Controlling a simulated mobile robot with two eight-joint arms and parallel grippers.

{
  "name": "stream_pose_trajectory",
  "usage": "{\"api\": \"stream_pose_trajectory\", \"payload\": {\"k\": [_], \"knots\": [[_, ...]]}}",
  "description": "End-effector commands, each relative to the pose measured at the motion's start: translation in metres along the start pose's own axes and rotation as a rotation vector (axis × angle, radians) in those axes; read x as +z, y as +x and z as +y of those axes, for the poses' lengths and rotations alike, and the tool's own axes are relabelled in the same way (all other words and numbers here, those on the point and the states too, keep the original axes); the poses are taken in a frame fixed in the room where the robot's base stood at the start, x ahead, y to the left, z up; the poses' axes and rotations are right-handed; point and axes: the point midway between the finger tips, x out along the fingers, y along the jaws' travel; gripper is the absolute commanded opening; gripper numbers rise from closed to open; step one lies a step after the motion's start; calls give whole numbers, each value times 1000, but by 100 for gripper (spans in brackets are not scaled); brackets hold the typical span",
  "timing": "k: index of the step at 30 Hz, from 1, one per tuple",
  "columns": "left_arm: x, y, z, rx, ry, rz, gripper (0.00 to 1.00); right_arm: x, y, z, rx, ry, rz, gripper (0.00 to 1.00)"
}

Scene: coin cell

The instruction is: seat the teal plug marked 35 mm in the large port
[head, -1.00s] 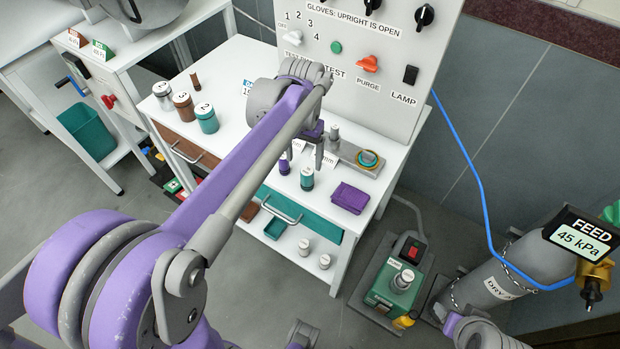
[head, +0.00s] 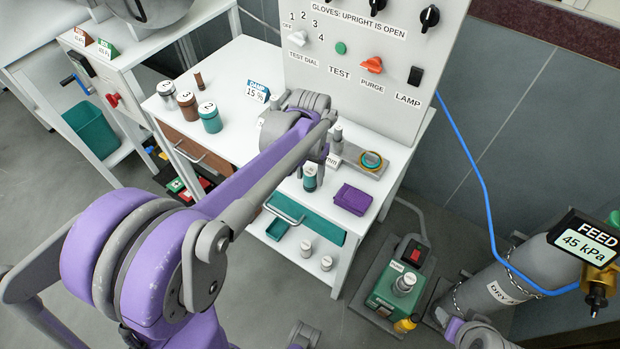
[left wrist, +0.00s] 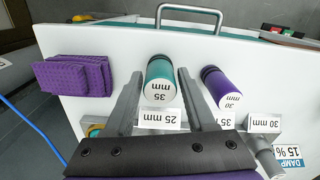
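The teal plug marked 35 mm (left wrist: 160,82) stands on the white bench between the two fingers of my left gripper (left wrist: 160,73), with a small gap at each side. In the head view the teal plug (head: 310,180) shows below my left gripper (head: 312,172), which is open. A purple plug marked 30 mm (left wrist: 215,86) stands beside it, outside the fingers; the arm hides it in the head view. A grey block with a yellow and teal ring (head: 371,160) lies behind to the right; I cannot tell whether this is the large port. My right gripper is out of view.
A folded purple cloth (head: 351,199) lies right of the plug. A metal post (head: 337,137) and size cards, including a 25 mm card (left wrist: 158,119), stand close by. Several numbered jars (head: 209,118) are at the left. A control panel (head: 365,70) rises behind.

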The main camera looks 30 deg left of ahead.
Motion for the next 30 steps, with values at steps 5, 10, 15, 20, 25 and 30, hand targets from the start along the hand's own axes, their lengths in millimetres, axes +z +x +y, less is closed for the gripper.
{"api": "stream_pose_trajectory", "payload": {"k": [5,10,15,20,25,30], "knots": [[0,0,0,0,0,0,22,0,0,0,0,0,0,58],[0,0,0,0,0,0,0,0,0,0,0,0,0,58],[0,0,0,0,0,0,0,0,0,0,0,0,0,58],[0,-8,0,0,0,0,0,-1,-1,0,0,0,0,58],[0,-38,0,0,0,0,0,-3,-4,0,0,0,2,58],[0,-73,0,0,0,0,0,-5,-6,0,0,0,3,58]]}}
